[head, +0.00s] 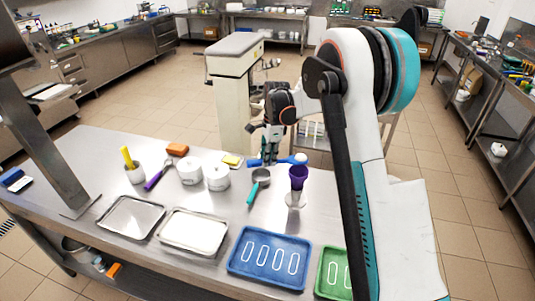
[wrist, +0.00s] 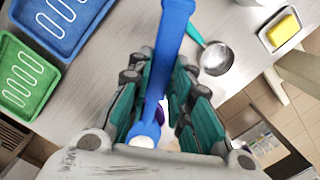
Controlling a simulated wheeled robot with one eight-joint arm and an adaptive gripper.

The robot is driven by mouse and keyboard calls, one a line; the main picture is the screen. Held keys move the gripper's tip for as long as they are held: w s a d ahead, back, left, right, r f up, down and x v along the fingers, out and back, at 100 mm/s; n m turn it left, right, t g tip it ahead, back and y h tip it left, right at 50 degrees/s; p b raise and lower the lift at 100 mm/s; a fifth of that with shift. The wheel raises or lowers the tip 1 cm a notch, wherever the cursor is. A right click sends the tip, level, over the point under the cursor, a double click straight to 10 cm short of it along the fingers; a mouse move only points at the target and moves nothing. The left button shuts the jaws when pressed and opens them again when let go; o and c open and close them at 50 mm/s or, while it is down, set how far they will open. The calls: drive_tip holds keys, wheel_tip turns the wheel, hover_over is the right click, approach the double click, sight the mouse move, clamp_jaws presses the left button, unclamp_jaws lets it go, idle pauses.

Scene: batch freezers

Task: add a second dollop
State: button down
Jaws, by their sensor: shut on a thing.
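My gripper (head: 271,150) is shut on a blue scoop (head: 284,161) and holds it level above the table. The scoop's end carries a small white lump (head: 301,158), which also shows near the fingers' base in the wrist view (wrist: 143,139). A purple cup (head: 298,174) stands upright in a clear holder (head: 295,199), just below the scoop's white end. In the wrist view the scoop hides most of the cup. I cannot tell what is inside the cup. Two white tubs (head: 189,170) (head: 217,178) stand to the left.
A teal-handled metal scoop (head: 258,185) lies left of the cup. A dish with a yellow block (wrist: 284,27) is behind it. Blue (head: 268,257) and green (head: 332,272) trays lie in front, two metal trays (head: 130,217) (head: 194,232) at left. A metal post (head: 45,150) rises at left.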

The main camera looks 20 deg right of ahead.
drive_tip(key=shift+f, duration=0.55)
drive_tip(key=s+f+t+b, duration=0.1)
drive_tip(key=t+b, duration=0.4)
drive_tip(key=b, duration=0.1)
drive_tip(key=s+f+t+b, duration=0.1)
drive_tip(key=t+b, duration=0.4)
drive_tip(key=b, duration=0.1)
drive_tip(key=s+f+n+t+b, duration=0.1)
drive_tip(key=s+t+b, duration=0.1)
drive_tip(key=t+b, duration=0.3)
drive_tip(key=shift+a+b, duration=0.1)
drive_tip(key=shift+b, duration=0.3)
drive_tip(key=shift+t+b, duration=0.5)
drive_tip(key=shift+b, duration=0.25)
drive_tip(key=shift+a, duration=0.1)
idle(0.7)
